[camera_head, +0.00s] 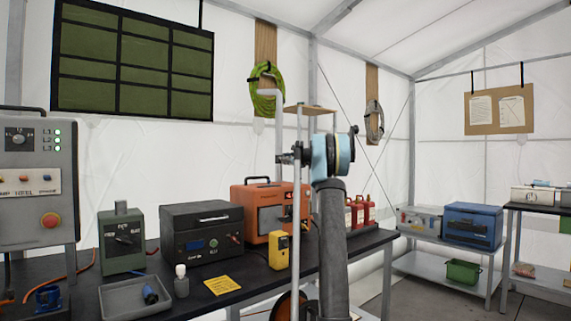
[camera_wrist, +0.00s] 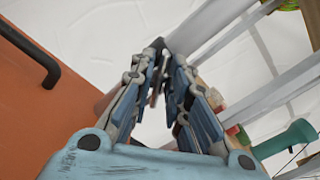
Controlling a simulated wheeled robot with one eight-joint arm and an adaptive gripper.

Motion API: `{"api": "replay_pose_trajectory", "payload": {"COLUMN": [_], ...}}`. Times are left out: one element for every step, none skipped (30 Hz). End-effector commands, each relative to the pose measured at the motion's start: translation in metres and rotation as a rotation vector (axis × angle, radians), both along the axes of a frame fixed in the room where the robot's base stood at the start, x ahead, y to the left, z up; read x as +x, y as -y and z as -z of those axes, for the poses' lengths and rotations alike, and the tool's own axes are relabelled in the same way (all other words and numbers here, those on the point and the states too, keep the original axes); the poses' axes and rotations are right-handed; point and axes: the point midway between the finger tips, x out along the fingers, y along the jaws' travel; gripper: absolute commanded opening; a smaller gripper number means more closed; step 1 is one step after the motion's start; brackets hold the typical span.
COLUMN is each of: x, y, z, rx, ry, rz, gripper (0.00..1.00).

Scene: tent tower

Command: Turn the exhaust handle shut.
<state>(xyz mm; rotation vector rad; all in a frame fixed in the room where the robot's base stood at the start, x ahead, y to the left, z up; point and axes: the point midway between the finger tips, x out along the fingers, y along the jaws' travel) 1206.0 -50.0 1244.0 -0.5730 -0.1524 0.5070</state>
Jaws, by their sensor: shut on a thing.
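The black bench (camera_head: 215,297) carries a black box (camera_head: 200,232), a green box (camera_head: 121,240), a yellow device (camera_head: 279,251) and a grey tray (camera_head: 136,298). A black bar handle (camera_wrist: 35,55) sits on the orange casing. Red canisters (camera_head: 358,212) stand right of my arm.

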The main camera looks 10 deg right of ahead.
Motion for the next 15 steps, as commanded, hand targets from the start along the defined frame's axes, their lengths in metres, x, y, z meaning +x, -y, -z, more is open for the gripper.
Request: {"api": "replay_pose_trajectory", "payload": {"x": [-0.0004,-0.0005,-0.0006,-0.0008,-0.0008,-0.0010,-0.0011,-0.0012,-0.0013,-0.0014,-0.0014,-0.0015,-0.0016,-0.0017,-0.0018], "y": [0.0003,0.0001,-0.0001,-0.0003,-0.0004,-0.0007,-0.0008,-0.0011,-0.0012,-0.0014,-0.0017,-0.0018,-0.0020,-0.0021,-0.0023], "z": [0.0006,0.0007,0.0009,0.0010,0.0011,0.0014,0.0016,0.0017,0.0020,0.0022,0.0024,0.0026,0.0029,0.0031,0.0034], "rx": [-0.039,-0.064,-0.098,-0.122,-0.146,-0.180,-0.204,-0.230,-0.262,-0.286,-0.311,-0.344,-0.369,-0.394,-0.427], "ry": [0.022,0.036,0.055,0.069,0.083,0.102,0.116,0.130,0.150,0.164,0.179,0.197,0.211,0.225,0.244], "rz": [0.001,0.001,0.000,0.000,0.000,0.000,0.000,0.000,-0.001,-0.001,-0.001,-0.001,-0.002,-0.002,-0.002], "gripper": [0.00,0.00,0.00,0.00,0.00,0.00,0.00,0.00,0.00,0.00,0.00,0.00,0.00,0.00,0.00]}}
